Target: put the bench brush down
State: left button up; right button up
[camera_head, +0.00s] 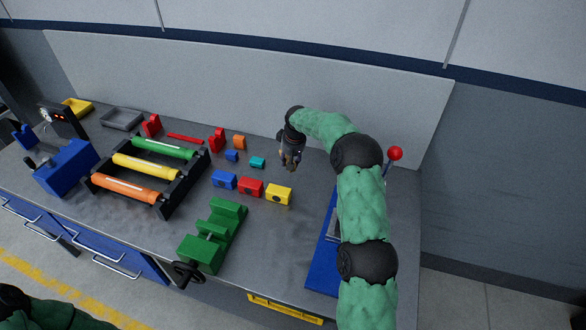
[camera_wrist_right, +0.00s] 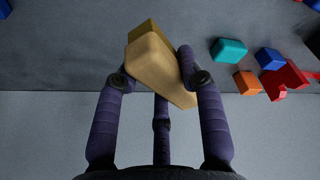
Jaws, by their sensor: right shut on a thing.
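The bench brush (camera_wrist_right: 160,72) shows in the right wrist view as a tan, wedge-shaped body with a darker ochre part behind it. My right gripper (camera_wrist_right: 158,84) is shut on it, with fingers on both sides. In the head view, my right gripper (camera_head: 290,160) is over the back of the grey workbench (camera_head: 300,215), near the back panel. The brush is mostly hidden there by the hand. I cannot tell whether it touches the bench. Part of my left arm shows at the lower left; its gripper is outside the picture.
Teal (camera_head: 257,162), blue (camera_head: 232,155) and orange (camera_head: 239,142) blocks lie left of the right gripper. Blue, red and yellow (camera_head: 278,194) blocks stand nearer the front. A green vise (camera_head: 212,238), roller rack (camera_head: 133,168) and red-knobbed lever (camera_head: 394,154) are also on the bench.

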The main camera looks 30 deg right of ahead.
send_over(293, 173)
jog(key=x, duration=0.3)
jog(key=s+x, duration=0.1)
jog(key=x, duration=0.1)
jog(key=shift+s+a+f+b, duration=0.1)
jog(key=shift+s+f+b, duration=0.05)
jog(key=shift+f+b, duration=0.3)
jog(key=shift+s+x, duration=0.2)
jog(key=shift+x, duration=0.6)
jog(key=shift+s+x, duration=0.2)
jog(key=shift+x, duration=0.6)
jog(key=shift+f, duration=0.15)
jog(key=o, duration=1.1)
jog(key=p+v, duration=0.1)
jog(key=v, duration=1.1)
